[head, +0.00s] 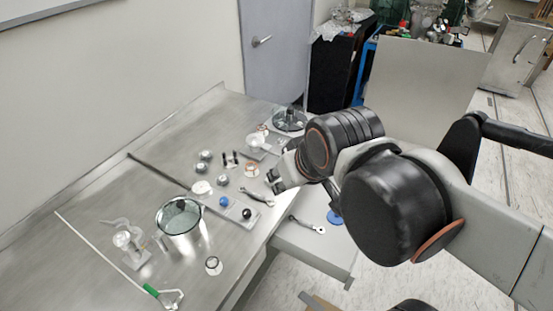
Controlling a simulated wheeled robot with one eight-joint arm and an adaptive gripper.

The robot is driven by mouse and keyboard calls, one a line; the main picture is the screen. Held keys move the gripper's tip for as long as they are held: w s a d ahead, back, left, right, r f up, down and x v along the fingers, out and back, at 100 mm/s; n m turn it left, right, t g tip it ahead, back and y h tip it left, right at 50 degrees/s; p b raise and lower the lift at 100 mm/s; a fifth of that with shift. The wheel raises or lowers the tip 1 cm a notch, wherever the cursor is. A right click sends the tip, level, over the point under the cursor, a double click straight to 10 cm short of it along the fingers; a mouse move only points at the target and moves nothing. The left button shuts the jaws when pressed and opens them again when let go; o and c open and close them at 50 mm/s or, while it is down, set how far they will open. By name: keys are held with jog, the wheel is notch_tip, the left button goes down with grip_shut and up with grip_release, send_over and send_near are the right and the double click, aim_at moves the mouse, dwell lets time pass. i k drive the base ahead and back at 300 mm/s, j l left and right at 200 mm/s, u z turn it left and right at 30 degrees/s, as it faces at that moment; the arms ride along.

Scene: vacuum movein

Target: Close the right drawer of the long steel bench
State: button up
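The long steel bench (95,215) runs along the wall on the left, with its front edge facing right. A flat grey part that looks like a pulled-out drawer (300,240) juts from this edge, below the bench top, under my arm. A wrench-like metal tool (307,225) and a blue round thing (334,217) show at it; my arm partly covers this area. My gripper (273,181) is above the bench's front edge, up and left of the drawer, and seems apart from it. Its fingers are small and dark, and I cannot tell their opening.
On the bench are a glass beaker (181,222), several metal weights, a small tray (232,208), another metal tool (258,196) and a long rod with a green part (150,289). A pale panel (425,80) stands behind my arm. Tiled floor (400,287) lies right of the bench.

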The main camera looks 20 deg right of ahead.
aim_at(334, 253)
jog(key=l+z, duration=0.15)
jog(key=l, duration=0.6)
jog(key=l+z, duration=0.15)
jog(key=l, duration=0.65)
jog(key=i, duration=0.05)
